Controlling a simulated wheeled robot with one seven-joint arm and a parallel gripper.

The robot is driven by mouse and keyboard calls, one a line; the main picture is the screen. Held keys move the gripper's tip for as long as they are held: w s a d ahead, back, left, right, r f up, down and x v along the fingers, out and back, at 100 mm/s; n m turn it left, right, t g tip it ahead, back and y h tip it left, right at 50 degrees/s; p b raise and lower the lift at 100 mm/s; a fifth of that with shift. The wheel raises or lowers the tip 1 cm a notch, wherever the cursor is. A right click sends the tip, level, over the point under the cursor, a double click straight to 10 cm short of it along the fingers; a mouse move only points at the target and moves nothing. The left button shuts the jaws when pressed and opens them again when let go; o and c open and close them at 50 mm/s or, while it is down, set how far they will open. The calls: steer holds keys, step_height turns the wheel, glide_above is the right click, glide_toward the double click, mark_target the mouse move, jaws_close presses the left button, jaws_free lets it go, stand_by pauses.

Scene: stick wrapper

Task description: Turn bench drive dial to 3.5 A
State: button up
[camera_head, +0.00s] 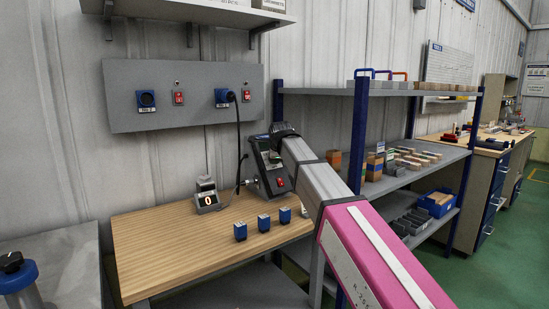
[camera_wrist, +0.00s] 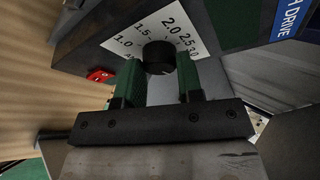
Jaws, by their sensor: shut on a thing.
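The bench drive (camera_head: 268,180) is a dark box at the back right of the wooden bench. Its dial (camera_wrist: 158,56) is a black knob in the wrist view, in front of a white scale plate (camera_wrist: 124,43) where 1.0, 1.5, 2.0, 2.5 and part of 3.0 show. My gripper (camera_wrist: 160,68) has its two green fingers on either side of the knob, shut on it. The knob's pointer and the 3.5 mark are not visible. In the head view my arm covers part of the drive's face.
A small meter (camera_head: 206,200) left of the drive shows 0. Several blue-topped blocks stand before it, one at the left (camera_head: 240,232). A red switch (camera_wrist: 100,75) sits beside the dial. A blue-post shelf (camera_head: 361,130) stands right of the bench.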

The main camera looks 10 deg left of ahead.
stand_by(0.3)
steer(key=o, duration=0.9)
steer(key=v, duration=1)
steer(key=shift+s+d+r, duration=0.1)
steer(key=shift+s+r, duration=0.15)
steer(key=shift+s, duration=0.05)
